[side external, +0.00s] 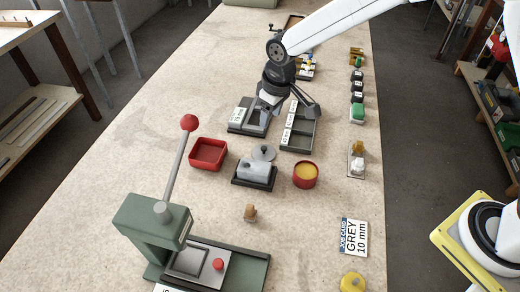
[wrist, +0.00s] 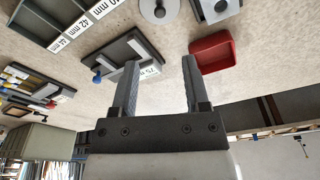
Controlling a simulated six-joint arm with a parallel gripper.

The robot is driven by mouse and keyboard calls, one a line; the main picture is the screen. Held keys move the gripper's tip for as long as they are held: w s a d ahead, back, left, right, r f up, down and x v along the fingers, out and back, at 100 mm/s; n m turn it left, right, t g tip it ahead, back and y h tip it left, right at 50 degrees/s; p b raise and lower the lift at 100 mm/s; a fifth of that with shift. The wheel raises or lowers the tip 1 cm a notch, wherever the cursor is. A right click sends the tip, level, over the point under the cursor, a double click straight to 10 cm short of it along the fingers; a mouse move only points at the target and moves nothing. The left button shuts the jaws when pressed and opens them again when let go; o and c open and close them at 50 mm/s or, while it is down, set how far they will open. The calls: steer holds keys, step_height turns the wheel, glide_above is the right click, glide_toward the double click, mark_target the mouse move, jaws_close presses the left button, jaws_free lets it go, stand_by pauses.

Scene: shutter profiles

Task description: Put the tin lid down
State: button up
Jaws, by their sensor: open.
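A round grey lid with a small knob (side external: 264,153) lies by a grey block on a dark base (side external: 253,172) in the side view. I cannot tell whether it touches the block. What looks like the same lid is at the top edge of the wrist view (wrist: 160,11). A round red tin with yellow contents (side external: 305,175) stands uncovered to the right of the block. My gripper (side external: 288,108) is above the grey trays, behind the lid and apart from it. In the wrist view its two fingers (wrist: 159,62) are spread with nothing between them.
A red square bin (side external: 208,154) stands left of the block; it also shows in the wrist view (wrist: 213,53). Labelled grey trays (side external: 300,138) lie under my gripper. A green press with a red-knobbed lever (side external: 152,225) stands at the front. The bench between press and card (side external: 354,237) is mostly clear.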

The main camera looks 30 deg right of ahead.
stand_by(0.6)
steer(key=s+d+m+t, duration=0.1)
steer(key=s+d+m, duration=0.3)
steer(key=s+d, duration=1.2)
steer(key=s, duration=0.3)
steer(key=shift+d+r+h, duration=0.3)
steer(key=shift+r, duration=0.05)
steer(key=shift+o, duration=0.5)
steer(key=shift+w, duration=0.1)
